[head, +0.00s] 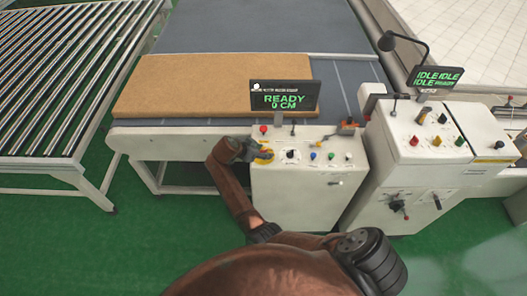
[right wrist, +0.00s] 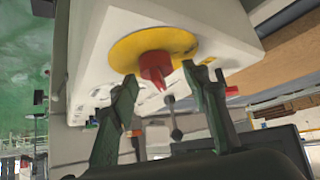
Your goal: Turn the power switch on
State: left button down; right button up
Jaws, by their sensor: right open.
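The power switch is a red rotary knob (right wrist: 155,66) on a round yellow plate (right wrist: 140,45), on the face of a white control cabinet (head: 290,205). In the head view the yellow plate (head: 265,156) shows at the cabinet's upper left, and the knob is mostly hidden. My right gripper (head: 256,151) is right at it. In the right wrist view the fingers of my right gripper (right wrist: 162,80) are apart, one on either side of the knob's tip. I cannot tell whether either finger touches it. My left gripper is not in view.
A black display (head: 285,97) above the cabinet reads "READY 0 CM". Several buttons and knobs line the panel to the right. A brown mattress (head: 190,85) lies on the conveyor behind. A second white cabinet (head: 425,140) stands at the right, and a roller conveyor (head: 65,70) at the left.

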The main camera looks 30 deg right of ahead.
aim_at(263, 151)
jog(key=shift+r, duration=0.2)
notch_tip(263, 151, up, 10)
jog(key=shift+f, duration=0.15)
dwell(0.6)
